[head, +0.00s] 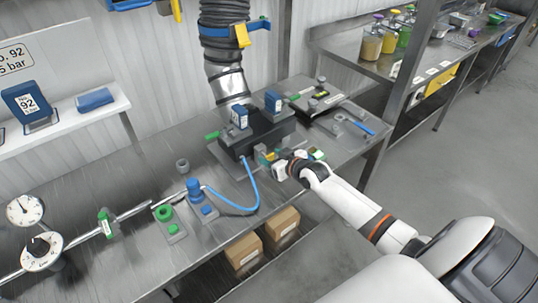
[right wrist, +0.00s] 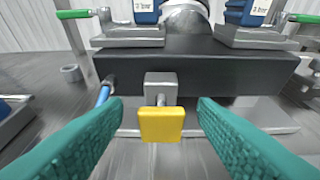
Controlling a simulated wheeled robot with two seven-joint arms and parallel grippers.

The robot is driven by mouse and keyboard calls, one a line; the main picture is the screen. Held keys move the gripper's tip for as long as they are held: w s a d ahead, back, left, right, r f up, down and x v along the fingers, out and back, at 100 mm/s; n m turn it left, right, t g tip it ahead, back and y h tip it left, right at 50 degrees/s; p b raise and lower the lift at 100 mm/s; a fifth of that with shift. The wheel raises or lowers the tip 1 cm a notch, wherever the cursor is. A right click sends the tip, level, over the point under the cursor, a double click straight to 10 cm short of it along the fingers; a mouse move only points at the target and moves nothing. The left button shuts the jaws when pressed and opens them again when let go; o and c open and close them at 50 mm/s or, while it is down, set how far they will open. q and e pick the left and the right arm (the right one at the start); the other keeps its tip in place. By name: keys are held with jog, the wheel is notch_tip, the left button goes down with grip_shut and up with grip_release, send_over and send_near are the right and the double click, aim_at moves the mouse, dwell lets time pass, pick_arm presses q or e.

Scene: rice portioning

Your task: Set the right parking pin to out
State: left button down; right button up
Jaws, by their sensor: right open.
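A yellow square knob (right wrist: 162,125) sits on a short rod from a grey block (right wrist: 161,86) at the front of a black housing (right wrist: 200,65). I take it for the parking pin; no label on it can be read. My right gripper (head: 281,163) is open, with its teal fingers on either side of the knob and a gap to each. Nothing is held. In the head view the gripper covers most of the knob at the front of the housing (head: 257,135). My left gripper is not in view.
A blue hose (head: 251,201) curves from the housing's front left. Green levers (head: 212,135) stick out at its sides, and blue-labelled boxes (head: 239,117) stand on top. A grey ring (head: 182,166) lies left on the bench. Cardboard boxes (head: 244,250) sit below.

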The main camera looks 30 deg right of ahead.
jog(key=shift+x, duration=0.95)
